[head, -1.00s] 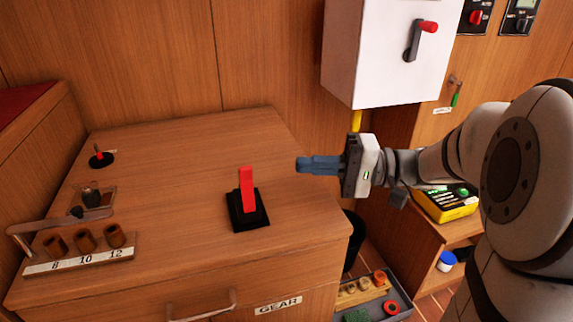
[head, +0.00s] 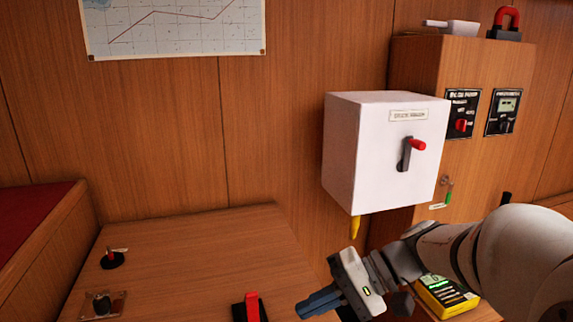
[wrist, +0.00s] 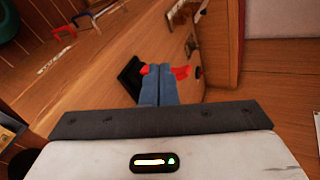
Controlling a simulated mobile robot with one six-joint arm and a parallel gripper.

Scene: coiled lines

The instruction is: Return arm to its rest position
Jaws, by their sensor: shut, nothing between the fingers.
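My gripper (head: 318,301) shows at the lower middle of the head view, in front of the wood-topped counter (head: 190,245). Its blue fingers are together with nothing between them. In the wrist view the closed fingers (wrist: 158,88) point away over the wood surfaces. The red lever on a black base (head: 252,308) lies left of the fingers in the head view, cut by the lower edge. In the wrist view its red part (wrist: 182,72) shows beside and behind the fingertips; I cannot tell the distance. My arm comes in from the lower right.
A white wall box (head: 345,150) with a red-knobbed lever hangs above and right of my gripper. A wooden cabinet (head: 480,70) with control panels stands right. A yellow device (head: 446,297) is below my arm. A small red-tipped switch (head: 112,258) sits on the counter's left.

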